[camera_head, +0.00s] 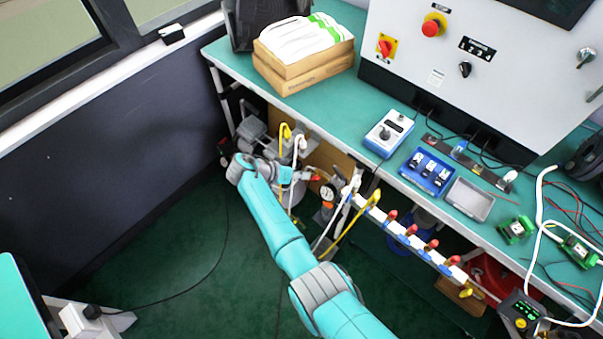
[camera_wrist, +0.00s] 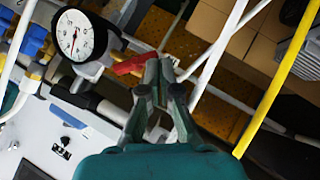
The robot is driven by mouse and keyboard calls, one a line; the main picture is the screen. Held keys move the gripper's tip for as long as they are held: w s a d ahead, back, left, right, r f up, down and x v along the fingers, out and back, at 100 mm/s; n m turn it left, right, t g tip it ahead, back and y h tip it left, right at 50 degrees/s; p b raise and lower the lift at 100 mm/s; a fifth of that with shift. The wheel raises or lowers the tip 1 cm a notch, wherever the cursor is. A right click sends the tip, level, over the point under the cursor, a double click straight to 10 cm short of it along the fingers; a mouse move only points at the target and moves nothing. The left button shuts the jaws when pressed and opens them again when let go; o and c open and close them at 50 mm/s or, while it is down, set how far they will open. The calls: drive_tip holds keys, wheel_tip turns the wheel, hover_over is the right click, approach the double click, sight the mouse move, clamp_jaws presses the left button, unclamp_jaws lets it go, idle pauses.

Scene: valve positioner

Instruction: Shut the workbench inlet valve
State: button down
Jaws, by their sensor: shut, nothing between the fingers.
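A red valve handle (camera_wrist: 132,65) lies just left of my gripper's fingertips in the wrist view, beside a round white pressure gauge (camera_wrist: 82,35). My gripper (camera_wrist: 160,68) is shut and empty, its tips close to the handle's right end. I cannot tell whether they touch it. In the head view, my gripper (camera_head: 303,175) is under the front edge of the workbench (camera_head: 300,103), near the red handle (camera_head: 317,178) and the gauge (camera_head: 327,193). My wrist hides part of the piping there.
A white manifold pipe (camera_head: 398,229) with several red-handled valves runs along the bench front to the right. Yellow (camera_wrist: 283,75) and white (camera_wrist: 222,45) hoses pass right of my gripper. Cardboard boxes (camera_head: 302,68) sit on the bench. Green floor (camera_head: 180,245) is open at lower left.

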drive_tip(key=shift+f, duration=0.9)
idle(1.2)
drive_tip(key=shift+s+d+r, duration=0.25)
drive_tip(key=shift+s+d, duration=0.2)
drive_tip(key=shift+d, duration=0.15)
